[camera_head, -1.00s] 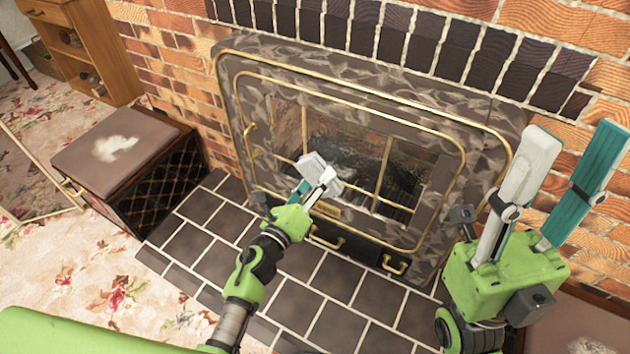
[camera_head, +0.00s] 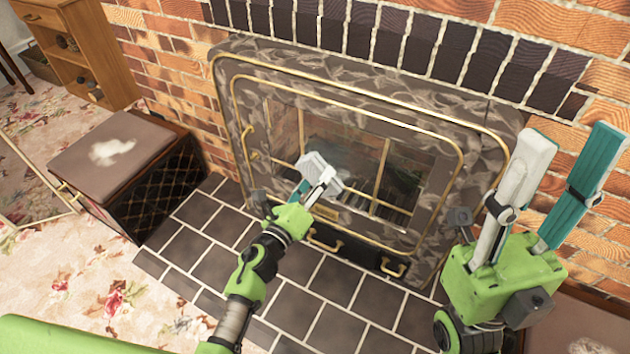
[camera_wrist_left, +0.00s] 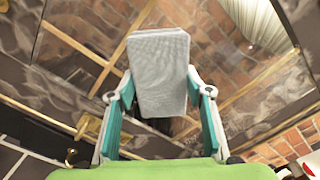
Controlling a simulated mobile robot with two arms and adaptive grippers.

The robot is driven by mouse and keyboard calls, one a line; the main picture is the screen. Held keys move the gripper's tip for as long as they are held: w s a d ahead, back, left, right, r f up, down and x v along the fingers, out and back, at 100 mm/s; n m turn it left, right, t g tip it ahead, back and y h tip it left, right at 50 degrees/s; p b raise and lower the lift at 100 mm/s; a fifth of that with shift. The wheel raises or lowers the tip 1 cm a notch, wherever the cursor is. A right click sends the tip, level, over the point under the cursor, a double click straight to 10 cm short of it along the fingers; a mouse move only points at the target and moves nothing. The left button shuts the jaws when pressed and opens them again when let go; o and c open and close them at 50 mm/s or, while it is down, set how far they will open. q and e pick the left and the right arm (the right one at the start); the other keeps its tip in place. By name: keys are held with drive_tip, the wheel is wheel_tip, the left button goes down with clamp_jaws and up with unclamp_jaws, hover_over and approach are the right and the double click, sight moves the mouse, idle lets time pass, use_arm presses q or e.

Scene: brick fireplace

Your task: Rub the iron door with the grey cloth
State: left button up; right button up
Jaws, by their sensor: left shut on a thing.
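The iron door (camera_head: 345,115) is a dark mottled stove front with brass trim and a glazed window, set in the brick fireplace. The grey cloth (camera_head: 322,172) is a small folded block in front of the window's lower part. In the left wrist view the cloth (camera_wrist_left: 158,72) stands upright between the fingers. My left gripper (camera_head: 316,186) is shut on the cloth. I cannot tell whether the cloth touches the door. My right gripper (camera_head: 562,170) is open and empty, pointing up at the right of the door. The left arm hides part of the door's lower left.
A dark tiled hearth (camera_head: 205,225) lies below the door. A box with a brown padded top (camera_head: 140,150) stands at the left on the floral carpet (camera_head: 90,285). A wooden shelf unit (camera_head: 90,50) is further back. Brass handles (camera_head: 393,266) jut out below the door.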

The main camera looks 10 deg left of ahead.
sight(331, 186)
use_arm(q)
drive_tip(key=shift+w+d, duration=0.1)
drive_tip(key=shift+w, duration=0.2)
